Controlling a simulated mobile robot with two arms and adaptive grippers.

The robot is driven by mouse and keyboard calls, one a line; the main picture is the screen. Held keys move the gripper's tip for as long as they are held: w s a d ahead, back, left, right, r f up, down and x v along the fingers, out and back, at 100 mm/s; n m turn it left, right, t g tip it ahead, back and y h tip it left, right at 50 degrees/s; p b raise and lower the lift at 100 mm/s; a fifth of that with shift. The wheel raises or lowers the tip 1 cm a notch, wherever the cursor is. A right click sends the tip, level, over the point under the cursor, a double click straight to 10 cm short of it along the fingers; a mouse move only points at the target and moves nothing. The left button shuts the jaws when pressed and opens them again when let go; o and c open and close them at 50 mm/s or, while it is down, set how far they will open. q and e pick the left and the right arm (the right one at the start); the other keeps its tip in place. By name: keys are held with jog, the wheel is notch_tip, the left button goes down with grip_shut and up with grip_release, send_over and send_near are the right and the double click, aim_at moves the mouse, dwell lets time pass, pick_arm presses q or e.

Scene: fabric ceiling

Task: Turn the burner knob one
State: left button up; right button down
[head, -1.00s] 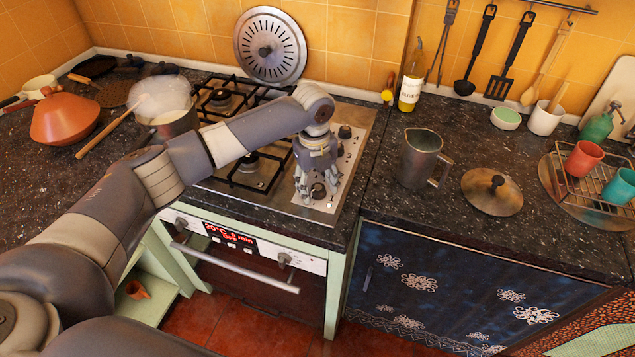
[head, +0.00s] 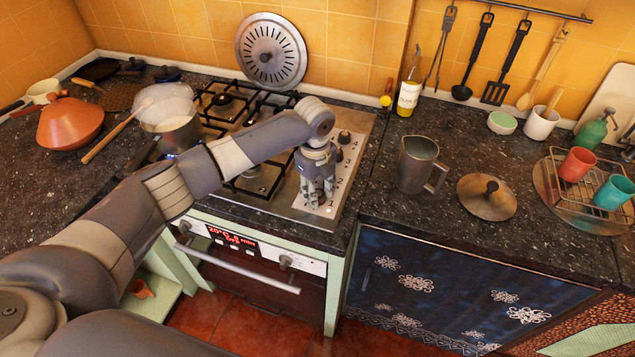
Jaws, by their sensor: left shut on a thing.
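The steel gas cooktop (head: 363,122) has a pale control strip along its right side, with a dark knob (head: 344,137) showing at the far end. Printed numbers run beside the knobs, and the 1 is visible near the front. My left gripper (head: 317,201) reaches down over the front end of the strip, its fingers shut around the burner knob beside the 1. That knob is mostly hidden by the fingers, so its angle cannot be read. A small blue glow shows at the lower left of the pot (head: 178,133). My right gripper is not in view.
A metal jug (head: 417,167) and a round lid (head: 487,196) stand on the counter right of the cooktop. A bottle (head: 408,97) stands behind. The oven door handle (head: 238,270) sticks out below. A terracotta tagine (head: 70,123) is at the left.

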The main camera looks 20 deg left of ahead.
pick_arm(q)
jog(key=shift+r+n+p, duration=0.1)
jog(key=shift+n+p, duration=0.55)
jog(key=shift+n, duration=0.35)
jog(key=o, duration=1.1)
jog(key=shift+c, duration=0.2)
jog(key=shift+r, duration=0.15)
notch_tip(320, 180, up, 12)
jog(key=shift+s, duration=0.25)
jog(key=shift+f, duration=0.2)
